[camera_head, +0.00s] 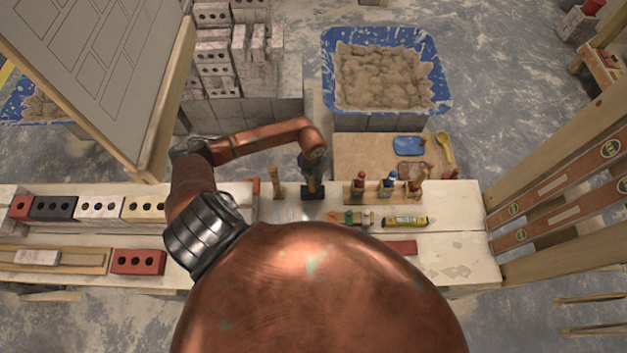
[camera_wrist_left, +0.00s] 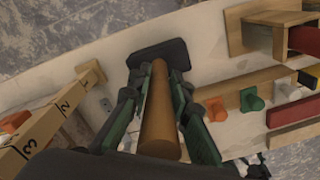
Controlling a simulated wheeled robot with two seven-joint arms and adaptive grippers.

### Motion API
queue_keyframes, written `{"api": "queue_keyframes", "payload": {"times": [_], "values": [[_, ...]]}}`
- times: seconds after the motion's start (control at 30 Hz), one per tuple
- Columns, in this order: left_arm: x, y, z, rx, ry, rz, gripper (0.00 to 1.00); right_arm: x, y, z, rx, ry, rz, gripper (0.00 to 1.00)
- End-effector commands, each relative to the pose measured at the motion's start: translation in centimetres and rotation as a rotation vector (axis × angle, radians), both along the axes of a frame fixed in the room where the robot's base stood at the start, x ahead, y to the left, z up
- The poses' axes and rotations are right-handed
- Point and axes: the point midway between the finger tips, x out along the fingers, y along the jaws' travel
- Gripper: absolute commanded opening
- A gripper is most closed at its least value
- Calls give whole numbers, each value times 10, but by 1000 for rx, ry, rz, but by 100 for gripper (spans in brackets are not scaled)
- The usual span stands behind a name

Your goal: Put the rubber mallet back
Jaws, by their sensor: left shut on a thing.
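The rubber mallet has a black head (camera_head: 313,193) and a brown wooden handle (camera_wrist_left: 158,115). My left gripper (camera_head: 312,177) points down at the bench and is shut on the mallet's handle. In the left wrist view, its dark and green fingers (camera_wrist_left: 155,90) lie on both sides of the handle, with the black head beyond their tips. The head is low over the pale bench top (camera_head: 455,215); I cannot tell whether it touches. My right gripper is not in view.
A wooden rack with red- and blue-topped tools (camera_head: 388,184) stands right of the mallet. A yellow tube (camera_head: 405,222) and small coloured pieces lie nearer. A numbered wooden piece (camera_wrist_left: 62,108) is left in the wrist view. A blue mortar tub (camera_head: 442,92) stands behind.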

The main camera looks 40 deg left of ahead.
Motion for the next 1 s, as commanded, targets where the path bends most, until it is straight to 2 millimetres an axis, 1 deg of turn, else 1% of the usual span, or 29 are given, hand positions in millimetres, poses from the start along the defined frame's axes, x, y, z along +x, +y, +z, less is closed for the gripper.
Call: {"api": "queue_keyframes", "payload": {"times": [0.33,0.37,0.63,0.67,0.9,1.0], "values": [[1,0,-4,0,-1,0,0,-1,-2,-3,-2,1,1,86],[1,0,-4,0,-1,0,19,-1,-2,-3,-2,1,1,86],[0,0,-4,0,-1,0,37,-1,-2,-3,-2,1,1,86],[0,0,-4,0,0,0,38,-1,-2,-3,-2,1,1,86],[-1,0,-4,1,1,0,38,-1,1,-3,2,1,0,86],[0,1,1,1,0,0,38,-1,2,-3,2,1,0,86]]}}
